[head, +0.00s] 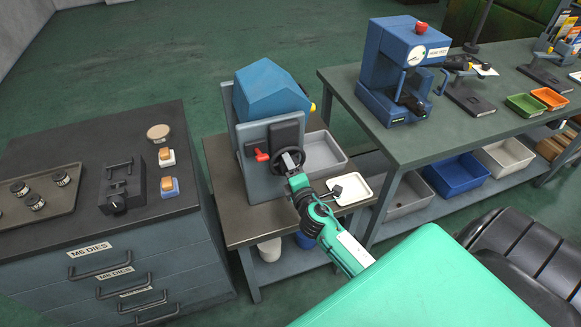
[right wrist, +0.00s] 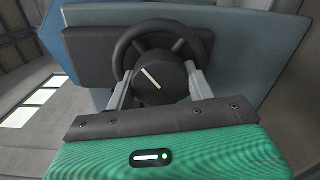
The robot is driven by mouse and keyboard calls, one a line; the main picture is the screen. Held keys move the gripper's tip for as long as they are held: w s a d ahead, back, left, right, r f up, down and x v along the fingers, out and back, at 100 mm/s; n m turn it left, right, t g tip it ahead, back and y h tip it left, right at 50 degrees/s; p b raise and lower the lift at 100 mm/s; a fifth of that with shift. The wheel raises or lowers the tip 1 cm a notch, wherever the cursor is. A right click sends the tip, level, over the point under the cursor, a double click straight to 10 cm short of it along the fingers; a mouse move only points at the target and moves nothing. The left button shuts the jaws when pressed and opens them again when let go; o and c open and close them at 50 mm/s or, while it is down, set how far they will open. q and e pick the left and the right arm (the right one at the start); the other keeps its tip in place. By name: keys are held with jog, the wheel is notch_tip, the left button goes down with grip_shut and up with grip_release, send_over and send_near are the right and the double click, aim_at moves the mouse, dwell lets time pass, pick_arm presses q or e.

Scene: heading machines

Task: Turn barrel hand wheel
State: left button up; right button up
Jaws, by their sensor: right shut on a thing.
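The black barrel hand wheel (head: 288,153) is on the front plate of the blue and grey heading machine (head: 268,98). In the right wrist view the wheel (right wrist: 160,38) shows its round hub (right wrist: 158,78) with a pale line slanting down to the right. My right gripper (head: 292,163) is at the wheel. In the right wrist view its two grey fingers stand on either side of the hub, shut on it. The finger tips are partly hidden behind the hub and rim. My left gripper is not in either view.
A grey bin (head: 322,152) and a white tray (head: 348,189) are to the right. A drawer cabinet (head: 90,225) stands left, and a bench with a blue press (head: 398,70) stands right.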

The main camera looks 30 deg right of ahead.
jog(key=n+p, duration=0.1)
jog(key=n, duration=0.4)
jog(key=shift+n, duration=0.3)
jog(key=shift+f+n+p, duration=0.15)
jog(key=shift+n+p, duration=0.45)
jog(key=shift+n, duration=1.6)
jog(key=o, duration=1)
jog(key=shift+c, duration=0.2)
jog(key=shift+s, duration=0.1)
jog(key=b+v, duration=0.3)
jog(key=v, duration=1)
jog(key=shift+s+b, duration=0.35)
jog(key=shift+b, duration=0.05)
jog(key=shift+a+f, duration=0.1)
jog(key=shift+f, duration=0.05)
